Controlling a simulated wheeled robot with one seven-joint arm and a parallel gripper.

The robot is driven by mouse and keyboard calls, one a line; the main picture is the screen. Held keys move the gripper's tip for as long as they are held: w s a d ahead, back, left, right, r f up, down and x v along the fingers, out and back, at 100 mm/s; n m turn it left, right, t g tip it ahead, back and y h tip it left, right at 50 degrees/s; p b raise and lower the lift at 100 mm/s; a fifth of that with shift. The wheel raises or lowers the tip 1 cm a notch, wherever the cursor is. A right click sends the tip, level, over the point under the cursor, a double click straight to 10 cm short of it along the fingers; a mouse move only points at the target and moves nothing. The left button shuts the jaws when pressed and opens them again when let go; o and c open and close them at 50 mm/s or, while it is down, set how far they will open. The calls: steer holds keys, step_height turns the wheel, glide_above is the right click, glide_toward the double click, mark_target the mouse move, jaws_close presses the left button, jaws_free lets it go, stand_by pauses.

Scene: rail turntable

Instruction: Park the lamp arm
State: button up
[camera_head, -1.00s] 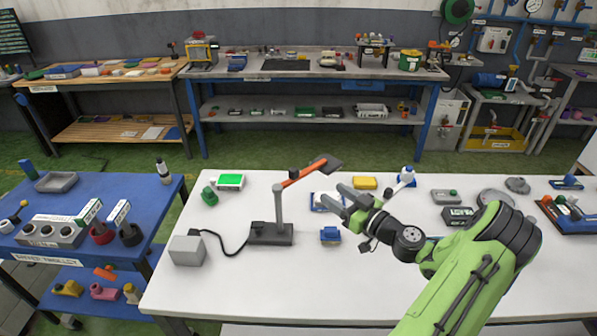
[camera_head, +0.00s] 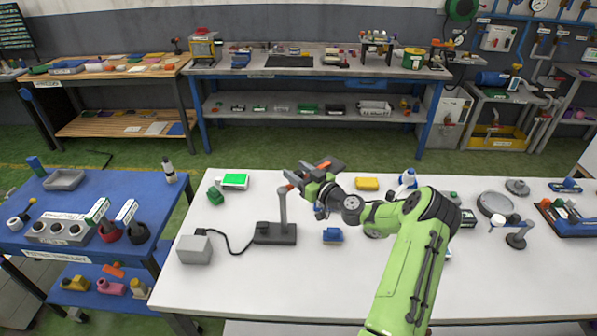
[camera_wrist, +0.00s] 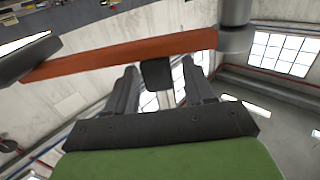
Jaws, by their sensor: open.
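The desk lamp stands on the white table with a dark base (camera_head: 275,234), a grey post (camera_head: 283,208) and an orange arm. The orange arm (camera_wrist: 120,58) crosses the wrist view, from the grey post (camera_wrist: 236,25) at right to the dark lamp head (camera_wrist: 25,58) at left. In the head view the lamp head (camera_head: 333,165) is partly hidden by my gripper. My gripper (camera_head: 297,171) is open at the lamp arm. In the wrist view its fingers (camera_wrist: 158,66) flank a small dark block (camera_wrist: 157,74) by the orange arm. Contact cannot be told.
A grey box (camera_head: 194,250) is cabled to the lamp base. A small blue item (camera_head: 332,235), a yellow block (camera_head: 367,184) and a green-topped box (camera_head: 235,181) lie nearby. A small stand (camera_head: 516,238) is at the right. The table front is mostly clear.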

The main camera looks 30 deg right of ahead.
jaws_close()
steer(key=shift+f+b, duration=0.1)
steer(key=shift+b, duration=0.2)
steer(key=y+b, duration=0.1)
steer(key=n+y+b, duration=0.1)
steer(key=b, duration=0.1)
steer(key=w+n+y+b, duration=0.1)
steer(key=b, duration=0.1)
steer(key=shift+w+a+f+g, duration=0.1)
steer(key=shift+f+g, duration=0.15)
steer(key=shift+g, duration=0.05)
steer(key=n+y+b, duration=0.1)
steer(key=g+y+b, duration=0.1)
steer(key=shift+w+a+r+n+y, duration=0.2)
steer(key=shift+w+n+y, duration=0.1)
steer(key=shift+w+n, duration=0.1)
steer(key=shift+w+a+n+g+y+b, duration=0.2)
steer(key=shift+n+g+y+b, duration=0.15)
steer(key=shift+y, duration=0.2)
steer(key=shift+w+a+n+g+y+b, duration=0.15)
steer(key=shift+n+g+y+b, duration=0.15)
steer(key=shift+n+y, duration=0.2)
steer(key=shift+w+r+n+g+y, duration=0.15)
steer(key=shift+n+g+y, duration=0.1)
steer(key=shift+g+y, duration=0.1)
